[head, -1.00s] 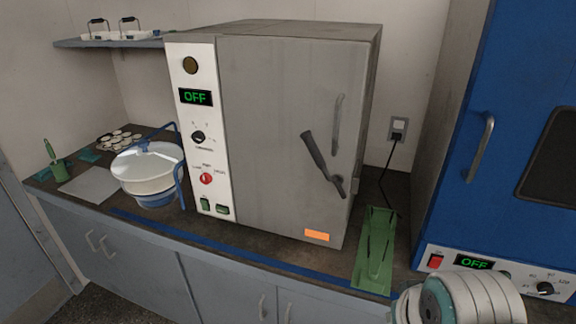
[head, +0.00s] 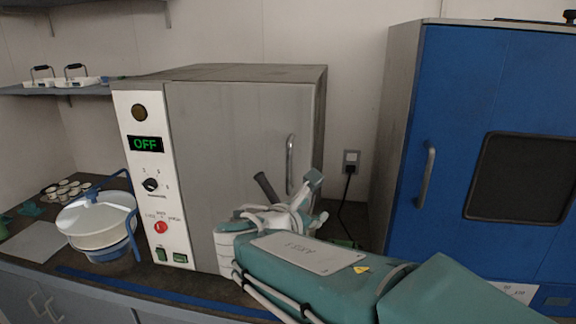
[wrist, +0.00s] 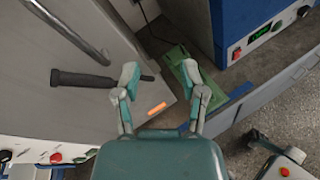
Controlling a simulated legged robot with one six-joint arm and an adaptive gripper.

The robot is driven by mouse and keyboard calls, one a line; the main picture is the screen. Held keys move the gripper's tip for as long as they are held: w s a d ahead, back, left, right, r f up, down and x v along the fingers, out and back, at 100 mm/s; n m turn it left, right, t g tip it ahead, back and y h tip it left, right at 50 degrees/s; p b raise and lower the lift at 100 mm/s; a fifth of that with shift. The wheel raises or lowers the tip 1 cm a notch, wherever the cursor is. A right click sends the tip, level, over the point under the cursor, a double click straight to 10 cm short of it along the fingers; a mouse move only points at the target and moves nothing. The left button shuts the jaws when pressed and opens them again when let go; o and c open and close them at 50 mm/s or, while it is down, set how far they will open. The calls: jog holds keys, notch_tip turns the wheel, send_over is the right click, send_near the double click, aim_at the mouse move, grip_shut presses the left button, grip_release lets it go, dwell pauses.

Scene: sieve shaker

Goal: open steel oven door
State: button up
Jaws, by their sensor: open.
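The steel oven (head: 205,150) stands on the counter with its grey door (head: 235,125) shut. A curved metal handle (head: 290,163) is fixed on the right of the door. A dark latch lever (head: 265,187) sits below it, tilted, its lower part hidden by my gripper in the head view. In the wrist view the lever (wrist: 85,79) lies left of and partly behind the left fingertip, and the curved handle (wrist: 70,33) is at the upper left. My gripper (wrist: 160,78) is open and empty in front of the door's right edge. I cannot tell whether it touches the lever.
A blue oven (head: 460,150) stands to the right. A wall socket (head: 350,162) with a black cable is between the ovens. A green tray (wrist: 182,66) lies on the counter beside the steel oven. A white lidded pot (head: 97,220) stands at the left.

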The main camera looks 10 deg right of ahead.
aim_at(287, 166)
jog(key=w+a+r+n+t, duration=0.35)
jog(key=a+n, duration=0.25)
jog(key=a, duration=0.2)
jog(key=shift+t, duration=0.25)
jog(key=x, duration=1.1)
jog(key=shift+w+f, duration=0.25)
jog(key=shift+w, duration=0.1)
grip_shut()
